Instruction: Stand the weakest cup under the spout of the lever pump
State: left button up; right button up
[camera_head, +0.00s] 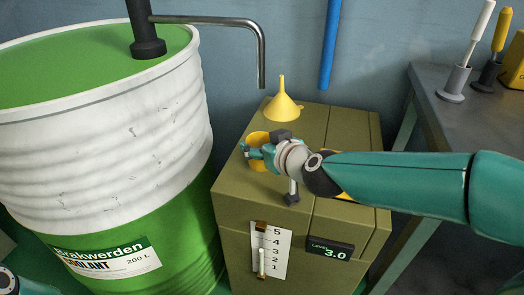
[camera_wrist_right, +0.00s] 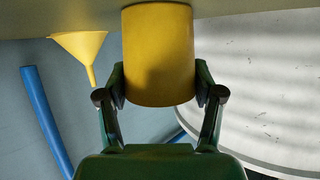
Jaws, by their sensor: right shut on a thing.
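A yellow cup (camera_head: 258,163) is at the left part of the olive cabinet's top, partly hidden by my right gripper (camera_head: 260,150). The right gripper is shut on the cup. In the right wrist view the cup (camera_wrist_right: 158,55) sits between both fingers, its far end at the cabinet top; I cannot tell if it touches. No lever shows. No other cup shows. My left gripper is not in view.
A yellow funnel (camera_head: 282,107) stands behind the cup. The green and white drum (camera_head: 120,120) is close on the left. A blue pipe (camera_head: 330,45) is at the wall. The cabinet (camera_head: 235,200) has a "Level 3.0" display (camera_head: 330,250). A grey bench (camera_head: 440,120) is right.

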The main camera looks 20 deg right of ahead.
jog(key=shift+r, duration=0.1)
jog(key=o, duration=1.3)
jog(key=shift+s+r, duration=0.1)
jog(key=shift+s, duration=0.05)
jog(key=p+v, duration=0.5)
jog(key=v, duration=0.6)
jog(key=shift+s+p, duration=0.3)
jog(key=shift+s, duration=0.1)
